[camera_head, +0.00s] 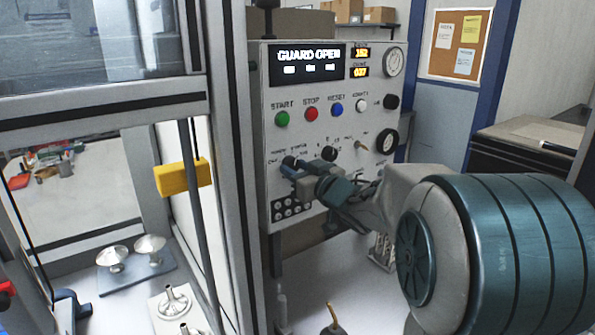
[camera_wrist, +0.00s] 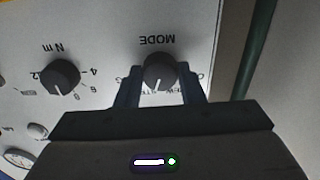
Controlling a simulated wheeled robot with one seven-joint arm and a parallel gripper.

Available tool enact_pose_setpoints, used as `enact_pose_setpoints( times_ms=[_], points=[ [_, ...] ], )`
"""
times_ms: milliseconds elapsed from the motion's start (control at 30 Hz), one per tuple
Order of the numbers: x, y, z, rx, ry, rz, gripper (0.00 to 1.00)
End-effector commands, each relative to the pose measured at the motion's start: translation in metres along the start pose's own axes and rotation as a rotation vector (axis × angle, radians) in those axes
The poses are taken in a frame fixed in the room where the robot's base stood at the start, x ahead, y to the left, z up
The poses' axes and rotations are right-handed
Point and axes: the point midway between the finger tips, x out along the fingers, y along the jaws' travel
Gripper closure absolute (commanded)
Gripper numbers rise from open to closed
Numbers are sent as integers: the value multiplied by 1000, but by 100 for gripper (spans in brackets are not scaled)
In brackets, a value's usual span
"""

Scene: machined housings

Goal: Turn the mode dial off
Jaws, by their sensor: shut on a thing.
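The mode dial (camera_wrist: 160,71) is a round black knob with a white pointer line, under the word MODE. It shows upside down in the wrist view. The pointer aims towards the bottom of that view, slightly left; the small position labels around it are partly hidden by the fingers. My gripper (camera_wrist: 161,84) is shut on the dial, with one finger on each side. In the head view my gripper (camera_head: 293,167) is against the lower left of the grey control panel (camera_head: 310,95) and mostly hides the dial there.
A black N m dial (camera_wrist: 61,77) sits beside the mode dial; it is also in the head view (camera_head: 328,154). Green (camera_head: 282,118), red (camera_head: 311,114) and blue (camera_head: 337,109) buttons are above. The panel's display (camera_head: 308,64) reads GUARD OPEN. A machine frame post (camera_head: 243,170) stands close left.

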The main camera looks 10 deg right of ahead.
Motion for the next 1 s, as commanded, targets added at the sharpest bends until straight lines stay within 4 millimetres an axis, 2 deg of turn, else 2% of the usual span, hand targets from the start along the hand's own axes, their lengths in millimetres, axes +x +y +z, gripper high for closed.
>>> enact_pose_setpoints(
  times_ms=[267,1000],
  points=[
    [0,0,4,-157,2,0,88],
    [0,1,4,-850,1,0,88]
  ],
)
